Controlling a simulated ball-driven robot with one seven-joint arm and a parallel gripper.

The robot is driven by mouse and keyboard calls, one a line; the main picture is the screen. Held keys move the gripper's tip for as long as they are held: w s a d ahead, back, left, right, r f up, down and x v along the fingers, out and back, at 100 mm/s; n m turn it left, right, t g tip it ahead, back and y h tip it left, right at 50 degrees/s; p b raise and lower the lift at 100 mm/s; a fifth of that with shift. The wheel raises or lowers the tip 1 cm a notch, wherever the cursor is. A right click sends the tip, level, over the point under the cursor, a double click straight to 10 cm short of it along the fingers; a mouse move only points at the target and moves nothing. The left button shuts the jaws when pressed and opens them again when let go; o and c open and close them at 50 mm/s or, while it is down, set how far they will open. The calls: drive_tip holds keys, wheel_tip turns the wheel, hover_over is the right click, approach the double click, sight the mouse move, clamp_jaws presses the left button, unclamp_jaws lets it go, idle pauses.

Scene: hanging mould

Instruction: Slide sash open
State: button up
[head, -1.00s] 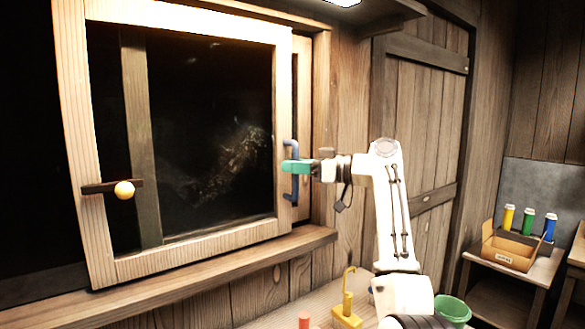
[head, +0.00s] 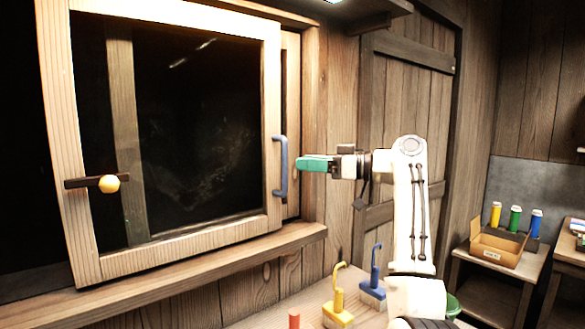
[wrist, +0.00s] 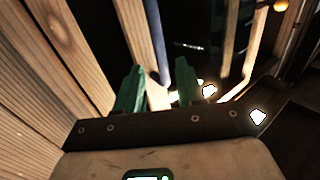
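The sash (head: 86,200) is a pale wooden frame around a dark pane, set in the window opening on the left. A blue bar handle (head: 280,168) stands upright on its right stile. A dark bar with a yellow knob (head: 109,184) crosses its left stile. My gripper (head: 299,163) has teal fingers and points left, just right of the handle and apart from it in the head view. In the wrist view my gripper (wrist: 160,72) shows its two fingers spread with nothing between the pads. The blue handle (wrist: 160,75) shows beyond and between the fingertips.
A wooden sill (head: 215,262) runs below the window. On the bench below stand a yellow hooked block (head: 338,308), a blue one (head: 373,285) and a red peg (head: 294,319). A cardboard box (head: 497,246) sits on a shelf at right, near coloured bottles.

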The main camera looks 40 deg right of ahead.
drive_tip(key=shift+b+v, duration=0.3)
drive_tip(key=shift+v, duration=1.7)
